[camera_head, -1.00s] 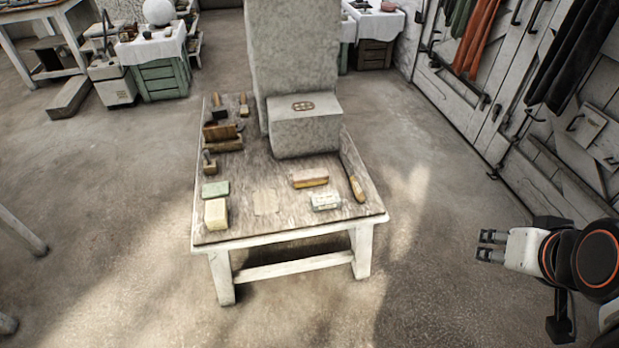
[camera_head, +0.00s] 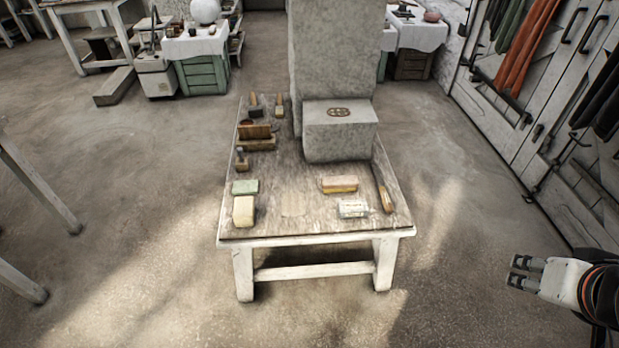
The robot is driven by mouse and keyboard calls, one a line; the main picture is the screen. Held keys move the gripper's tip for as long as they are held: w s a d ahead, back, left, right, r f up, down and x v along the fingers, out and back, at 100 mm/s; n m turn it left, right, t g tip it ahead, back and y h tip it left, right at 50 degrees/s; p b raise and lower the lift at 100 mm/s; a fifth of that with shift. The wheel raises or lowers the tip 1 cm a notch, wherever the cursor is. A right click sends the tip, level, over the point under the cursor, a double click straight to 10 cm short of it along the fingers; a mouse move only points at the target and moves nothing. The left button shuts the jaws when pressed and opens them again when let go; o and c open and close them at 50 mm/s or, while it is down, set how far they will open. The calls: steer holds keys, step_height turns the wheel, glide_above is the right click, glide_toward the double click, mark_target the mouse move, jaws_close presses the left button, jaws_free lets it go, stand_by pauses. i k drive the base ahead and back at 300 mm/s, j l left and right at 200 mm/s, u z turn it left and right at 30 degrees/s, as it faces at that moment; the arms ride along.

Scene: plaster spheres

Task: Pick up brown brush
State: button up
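The low wooden table (camera_head: 300,228) stands in the middle of the head view with several small tools and blocks on it. A brown, brush-like piece (camera_head: 256,131) lies near its left edge, but it is too small to tell for sure that it is the brown brush. A yellow-brown block (camera_head: 340,184), perhaps also a brush, lies toward the front right. A slim wooden-handled piece (camera_head: 386,199) lies by the right edge. My gripper (camera_head: 517,272) is at the lower right, well away from the table, empty, its fingers apart.
A grey stone block (camera_head: 340,138) and a tall stone pillar (camera_head: 335,60) take up the table's back. Pale blocks (camera_head: 244,211) and a white box (camera_head: 353,209) lie at the front. Cabinets (camera_head: 525,110) line the right. The floor in front is clear.

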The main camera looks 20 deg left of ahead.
mark_target(339, 183)
steer(key=i+j, duration=0.1)
steer(key=j, duration=0.55)
steer(key=i+j, duration=0.1)
steer(key=j, duration=0.55)
steer(key=i+j, duration=0.1)
steer(key=j, duration=0.5)
steer(key=i+j+z, duration=0.1)
steer(key=j, duration=0.55)
steer(key=i+j, duration=0.1)
steer(key=j, duration=0.55)
